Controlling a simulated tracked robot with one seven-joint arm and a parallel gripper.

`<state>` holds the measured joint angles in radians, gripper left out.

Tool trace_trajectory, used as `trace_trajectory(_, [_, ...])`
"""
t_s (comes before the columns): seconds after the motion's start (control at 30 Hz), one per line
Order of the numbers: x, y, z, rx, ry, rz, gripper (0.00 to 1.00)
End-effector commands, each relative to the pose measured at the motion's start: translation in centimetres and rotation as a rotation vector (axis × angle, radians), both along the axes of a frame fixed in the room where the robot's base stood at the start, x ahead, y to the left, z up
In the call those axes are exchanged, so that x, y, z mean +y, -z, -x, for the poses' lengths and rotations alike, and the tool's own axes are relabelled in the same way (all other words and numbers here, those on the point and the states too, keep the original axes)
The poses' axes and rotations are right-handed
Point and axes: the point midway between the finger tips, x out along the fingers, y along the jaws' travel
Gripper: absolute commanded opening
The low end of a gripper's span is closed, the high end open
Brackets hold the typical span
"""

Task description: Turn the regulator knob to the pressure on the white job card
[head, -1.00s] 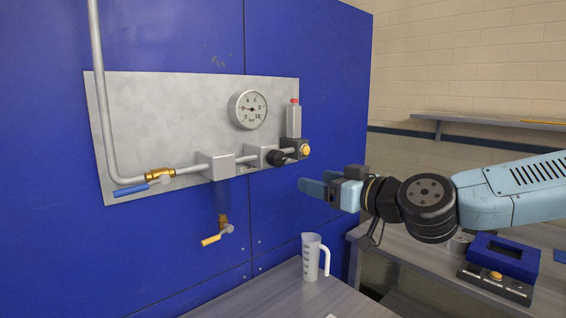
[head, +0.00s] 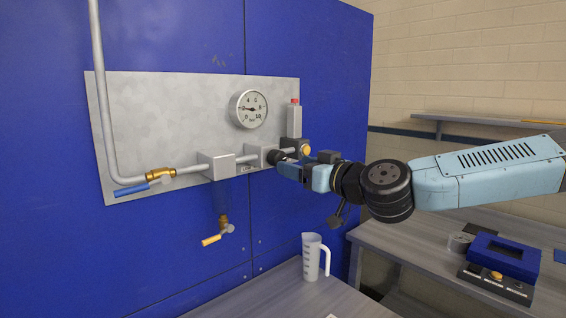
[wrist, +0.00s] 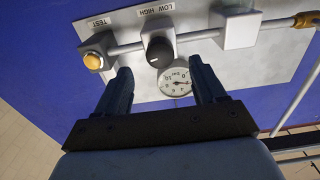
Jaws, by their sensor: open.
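The black regulator knob (head: 275,156) sits on a grey block on the metal panel. My gripper (head: 291,165) is right in front of it, and its fingers partly cover it. In the wrist view the knob (wrist: 159,52) shows between and beyond the two open fingertips of my gripper (wrist: 160,82), under a LOW HIGH label (wrist: 156,9). I cannot tell whether the fingers touch it. The round bar gauge (head: 249,109) is above the knob, its needle pointing left; it also shows in the wrist view (wrist: 175,82). The white job card cannot be made out.
A yellow TEST button (wrist: 93,61) is close beside the knob. A red-capped bottle (head: 294,118) is above it. A blue-handled valve (head: 145,187) and a yellow-handled drain valve (head: 218,236) are to the left. A measuring jug (head: 312,258) stands on the bench below.

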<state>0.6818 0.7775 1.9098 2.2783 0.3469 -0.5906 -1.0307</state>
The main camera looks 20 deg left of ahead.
Motion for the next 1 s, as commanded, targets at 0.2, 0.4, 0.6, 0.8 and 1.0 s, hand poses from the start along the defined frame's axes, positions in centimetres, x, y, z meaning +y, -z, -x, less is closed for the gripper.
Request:
trace_trajectory(0.2, [2.1,0.0,-1.0,0.002,-0.001,-0.002,0.70])
trace_trajectory(0.4, [3.9,0.0,-2.0,0.001,-0.001,0.000,0.70])
trace_trajectory(0.6, [5.1,0.0,-2.7,0.001,0.000,0.000,0.70])
trace_trajectory(0.8, [5.5,0.0,-2.9,0.000,0.000,0.001,0.70])
trace_trajectory(1.0, [5.5,0.0,-2.9,0.000,0.001,0.001,0.70])
